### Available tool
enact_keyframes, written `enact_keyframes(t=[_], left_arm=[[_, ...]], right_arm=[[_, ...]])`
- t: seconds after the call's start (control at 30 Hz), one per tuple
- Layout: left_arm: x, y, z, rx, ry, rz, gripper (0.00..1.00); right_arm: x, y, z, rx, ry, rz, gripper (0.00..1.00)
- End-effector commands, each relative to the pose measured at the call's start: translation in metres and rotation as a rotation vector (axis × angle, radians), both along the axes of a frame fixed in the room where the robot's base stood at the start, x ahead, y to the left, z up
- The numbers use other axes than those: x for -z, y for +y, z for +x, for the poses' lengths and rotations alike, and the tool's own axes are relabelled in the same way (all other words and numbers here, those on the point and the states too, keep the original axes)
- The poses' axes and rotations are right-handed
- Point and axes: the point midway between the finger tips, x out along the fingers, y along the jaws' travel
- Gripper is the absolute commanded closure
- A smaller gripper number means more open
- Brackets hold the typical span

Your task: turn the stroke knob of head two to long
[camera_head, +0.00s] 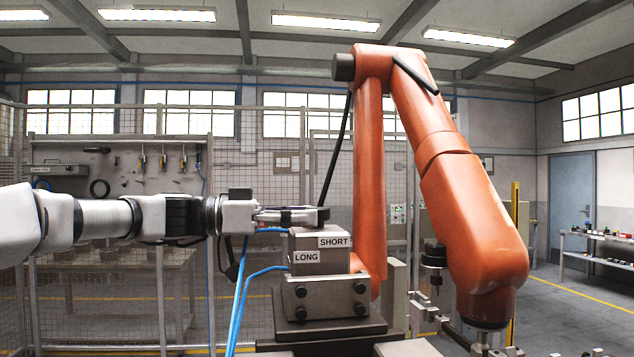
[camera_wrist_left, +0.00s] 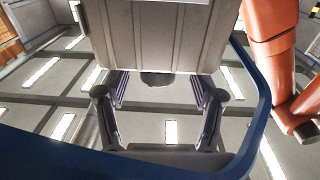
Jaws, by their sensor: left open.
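A grey block-shaped head (camera_head: 320,262) stands on a wider grey block in the middle of the head view. It bears a LONG label (camera_head: 306,257) at the left and a SHORT label (camera_head: 335,242) higher at the right. No stroke knob can be made out clearly on it. My left gripper (camera_head: 300,214) reaches in level from the left, just above the top of the head. Its fingers are open in the wrist view (camera_wrist_left: 158,135). My right gripper is out of view.
A large orange robot arm (camera_head: 370,170) stands close behind and to the right of the head. Blue hoses (camera_head: 243,282) run by the head's left side, below my wrist. A wire fence (camera_head: 80,200) and a workbench lie behind.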

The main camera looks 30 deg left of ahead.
Motion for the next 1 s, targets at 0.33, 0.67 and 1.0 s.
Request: enact_keyframes(t=[0.33,0.67,1.0], left_arm=[[0.002,-0.021,0.015,-0.001,0.000,0.000,0.32],[0.001,-0.021,0.015,0.000,-0.001,0.000,0.93],[0.000,-0.021,0.015,0.031,-0.002,0.000,0.93]], right_arm=[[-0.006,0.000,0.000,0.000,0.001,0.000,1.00],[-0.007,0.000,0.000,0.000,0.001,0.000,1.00],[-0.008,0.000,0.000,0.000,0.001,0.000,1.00]])
